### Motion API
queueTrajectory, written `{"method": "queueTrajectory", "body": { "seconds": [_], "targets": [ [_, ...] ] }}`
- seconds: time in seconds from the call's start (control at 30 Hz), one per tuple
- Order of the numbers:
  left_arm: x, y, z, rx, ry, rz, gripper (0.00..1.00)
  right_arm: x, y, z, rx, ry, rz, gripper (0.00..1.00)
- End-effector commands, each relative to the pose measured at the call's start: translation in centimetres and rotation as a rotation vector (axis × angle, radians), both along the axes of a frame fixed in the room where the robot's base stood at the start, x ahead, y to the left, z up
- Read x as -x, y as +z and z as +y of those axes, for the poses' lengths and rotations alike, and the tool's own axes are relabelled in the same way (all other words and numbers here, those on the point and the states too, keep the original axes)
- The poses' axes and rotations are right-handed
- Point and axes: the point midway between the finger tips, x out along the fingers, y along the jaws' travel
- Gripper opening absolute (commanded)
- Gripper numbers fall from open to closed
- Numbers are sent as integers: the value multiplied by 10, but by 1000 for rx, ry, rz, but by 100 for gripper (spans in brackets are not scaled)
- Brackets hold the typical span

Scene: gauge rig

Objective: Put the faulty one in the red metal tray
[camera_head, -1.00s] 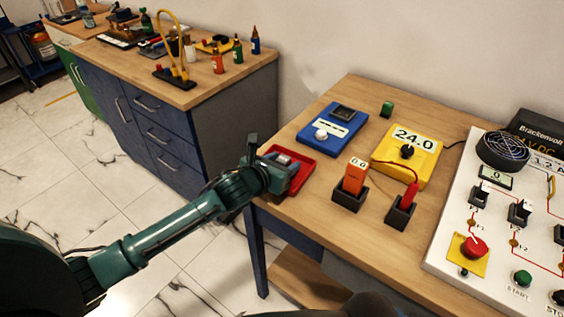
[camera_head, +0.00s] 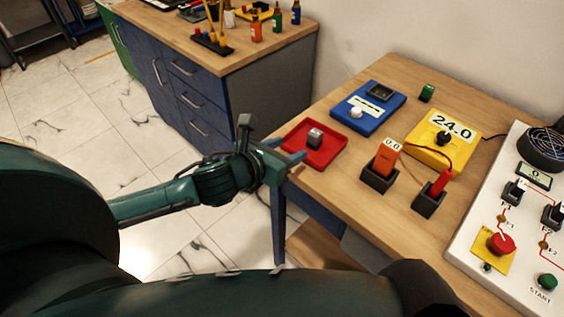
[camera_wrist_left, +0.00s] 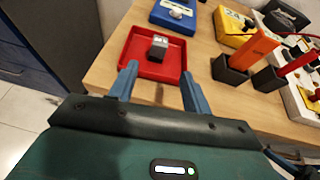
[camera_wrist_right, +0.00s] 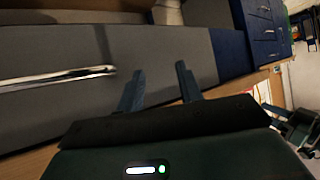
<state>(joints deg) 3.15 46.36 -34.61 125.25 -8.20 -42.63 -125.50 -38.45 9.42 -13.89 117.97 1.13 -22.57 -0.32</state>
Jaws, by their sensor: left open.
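The red metal tray (camera_head: 326,157) lies near the left edge of the table. A small grey-and-black block (camera_head: 315,137) sits inside it; the block also shows in the left wrist view (camera_wrist_left: 158,47). My left gripper (camera_head: 296,159) is open and empty at the tray's near left side, its fingers pointing toward the tray. In the left wrist view its two fingers (camera_wrist_left: 160,82) stand apart just short of the tray (camera_wrist_left: 133,63), with the block beyond them. My right gripper (camera_wrist_right: 160,85) shows open and empty in the right wrist view, in front of a grey panel.
Behind the tray is a blue device (camera_head: 368,108). To its right are a yellow meter (camera_head: 462,155) reading 24.0, an orange probe (camera_head: 386,158) and a red probe (camera_head: 440,183) in black holders. A white switch panel (camera_head: 480,265) stands at right. A second bench (camera_head: 245,60) is behind.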

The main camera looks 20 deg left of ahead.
Motion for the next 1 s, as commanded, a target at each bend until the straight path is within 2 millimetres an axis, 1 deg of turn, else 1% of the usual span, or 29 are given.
{"method": "queueTrajectory", "body": {
  "seconds": [0.07,0.13,0.17,0.27,0.3,0.37,0.4,0.47,0.5,0.57,0.6,0.7,0.83,0.9,1.0],
  "targets": [
    [6,-8,-6,104,32,41,49,0,0,0,0,0,0,36],
    [14,-19,-13,265,87,104,49,0,0,0,0,0,0,36],
    [18,-25,-16,351,119,137,49,0,0,0,0,-1,-1,36],
    [34,-46,-29,684,255,270,49,-1,0,0,1,0,-1,36],
    [40,-54,-32,823,318,324,49,-1,1,0,1,0,-2,36],
    [51,-66,-38,1027,419,405,49,-1,1,0,0,0,-3,36],
    [58,-74,-41,1164,490,458,49,-2,1,0,0,0,-4,36],
    [69,-85,-45,1365,602,532,49,-3,2,0,0,0,-6,36],
    [77,-93,-46,1498,681,577,49,-3,2,0,0,0,-7,36],
    [89,-105,-48,1696,807,643,49,-3,2,0,0,0,-8,36],
    [98,-112,-49,1824,890,680,49,-4,3,0,0,-1,-9,36],
    [118,-129,-49,2124,1098,749,49,-5,3,0,0,0,-12,36],
    [139,-145,-47,2420,1312,785,49,-5,4,0,0,0,-13,36],
    [147,-150,-46,2528,1391,790,49,-5,4,0,0,0,-13,36],
    [153,-154,-45,2619,1454,790,49,-5,4,0,-1,0,-12,36]
  ]
}}
